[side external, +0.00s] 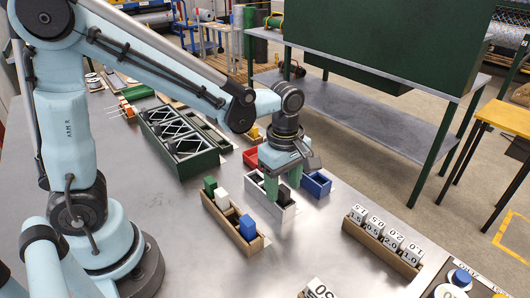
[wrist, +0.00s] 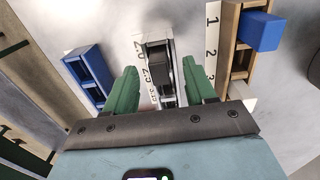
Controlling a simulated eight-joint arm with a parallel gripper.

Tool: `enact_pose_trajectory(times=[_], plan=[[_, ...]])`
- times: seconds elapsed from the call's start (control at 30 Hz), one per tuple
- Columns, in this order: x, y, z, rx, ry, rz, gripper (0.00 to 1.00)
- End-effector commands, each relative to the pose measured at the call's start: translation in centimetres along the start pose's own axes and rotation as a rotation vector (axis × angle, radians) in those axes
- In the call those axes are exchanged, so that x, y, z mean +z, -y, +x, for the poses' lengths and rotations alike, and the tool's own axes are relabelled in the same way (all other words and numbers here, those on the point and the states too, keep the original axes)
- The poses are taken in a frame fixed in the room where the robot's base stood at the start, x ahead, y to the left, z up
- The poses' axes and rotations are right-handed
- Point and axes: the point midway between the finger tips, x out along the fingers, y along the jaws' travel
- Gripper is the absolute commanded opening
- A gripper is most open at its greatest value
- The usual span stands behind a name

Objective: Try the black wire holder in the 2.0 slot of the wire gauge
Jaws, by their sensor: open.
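The black wire holder (side external: 283,197) stands in the pale wire gauge (side external: 272,204), a narrow block with a row of slots. In the wrist view the holder (wrist: 163,76) is between my fingers, beside the gauge's printed 2.0 and 2.5 labels (wrist: 144,62). I cannot tell for certain which slot it is in. My gripper (side external: 282,181) is low over the gauge, pointing down. Its two green fingers, also in the wrist view (wrist: 162,90), are open, one on each side of the holder, with gaps visible there.
A wooden rack (side external: 248,243) numbered 1 to 3 holds green, white and blue blocks close by. A rack of numbered white blocks (side external: 384,240) stands to the right. Bare table lies between.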

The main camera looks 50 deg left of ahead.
Motion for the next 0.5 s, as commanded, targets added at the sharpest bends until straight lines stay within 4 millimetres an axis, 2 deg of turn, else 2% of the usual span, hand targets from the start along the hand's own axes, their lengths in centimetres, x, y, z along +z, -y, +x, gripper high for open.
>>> enact_pose_trajectory(times=[0.17,0.5], plan=[[0.0,0.0,-2.0,0.000,0.000,0.000,0.55],[0.0,0.0,-7.5,0.000,0.000,0.000,0.55]])
